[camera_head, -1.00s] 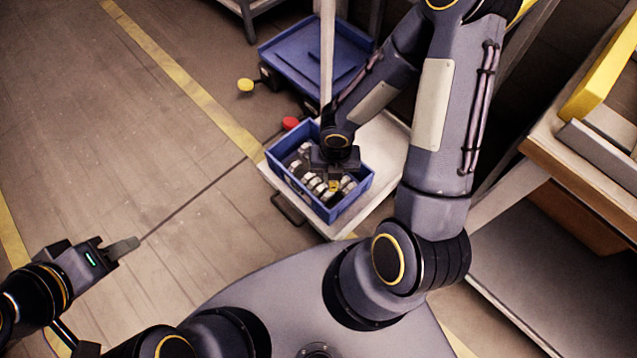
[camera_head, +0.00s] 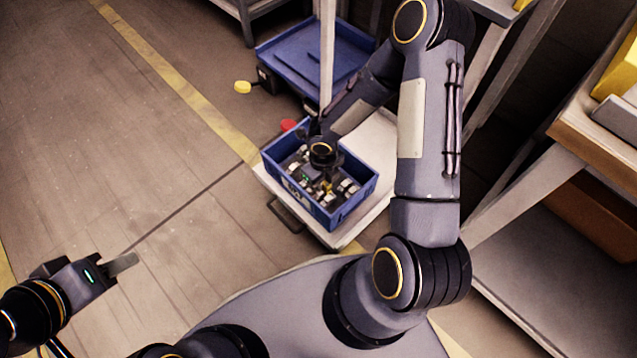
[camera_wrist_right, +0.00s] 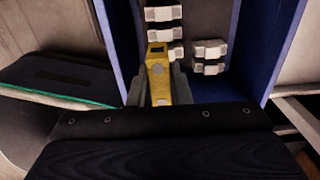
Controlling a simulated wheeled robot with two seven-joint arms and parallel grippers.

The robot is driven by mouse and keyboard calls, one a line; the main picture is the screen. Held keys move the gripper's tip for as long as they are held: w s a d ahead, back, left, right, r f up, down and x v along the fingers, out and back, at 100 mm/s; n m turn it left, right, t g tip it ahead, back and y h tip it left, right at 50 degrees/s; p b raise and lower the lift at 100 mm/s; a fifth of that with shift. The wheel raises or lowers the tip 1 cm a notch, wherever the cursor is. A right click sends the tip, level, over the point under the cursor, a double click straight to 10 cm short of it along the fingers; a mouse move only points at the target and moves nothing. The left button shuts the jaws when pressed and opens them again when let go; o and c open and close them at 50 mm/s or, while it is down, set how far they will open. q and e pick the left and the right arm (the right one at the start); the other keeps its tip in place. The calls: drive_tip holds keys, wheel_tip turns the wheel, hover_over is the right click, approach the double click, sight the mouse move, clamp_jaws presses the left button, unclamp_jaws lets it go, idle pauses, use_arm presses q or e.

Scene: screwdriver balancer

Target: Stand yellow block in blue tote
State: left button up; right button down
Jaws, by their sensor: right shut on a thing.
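The blue tote (camera_head: 358,200) stands on a pale platform in the head view. Its wall also shows in the wrist view (camera_wrist_right: 286,45). My right gripper (camera_head: 326,184) reaches down into the tote and is shut on the yellow block. In the wrist view the yellow block (camera_wrist_right: 158,80) sits between the two fingers of my right gripper (camera_wrist_right: 158,88), with its far end showing. Whether the block touches the tote's floor I cannot tell. My left gripper (camera_head: 124,264) is far to the left over bare floor, seen edge-on, with no object visible in it.
Several pale metal parts (camera_wrist_right: 209,50) lie in rows in the tote, close to the yellow block. A pole (camera_head: 327,55) rises behind the tote. A larger blue tray (camera_head: 290,75) lies beyond it. A wooden workbench (camera_head: 590,140) stands at right. The left floor is clear.

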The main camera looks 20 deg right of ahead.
drive_tip(key=w+f, duration=0.1)
drive_tip(key=f, duration=0.1)
drive_tip(key=w+f+b, duration=0.1)
drive_tip(key=w+f, duration=0.1)
drive_tip(key=shift+w+d+f, duration=0.1)
drive_tip(key=shift+d+f, duration=0.1)
drive_tip(key=shift+w+f+b, duration=0.2)
drive_tip(key=shift+f+b, duration=0.75)
drive_tip(key=shift+f, duration=0.6)
drive_tip(key=shift+f, duration=0.2)
drive_tip(key=c, duration=1.3)
unclamp_jaws()
drive_tip(key=shift+c, duration=0.2)
drive_tip(key=shift+r, duration=0.15)
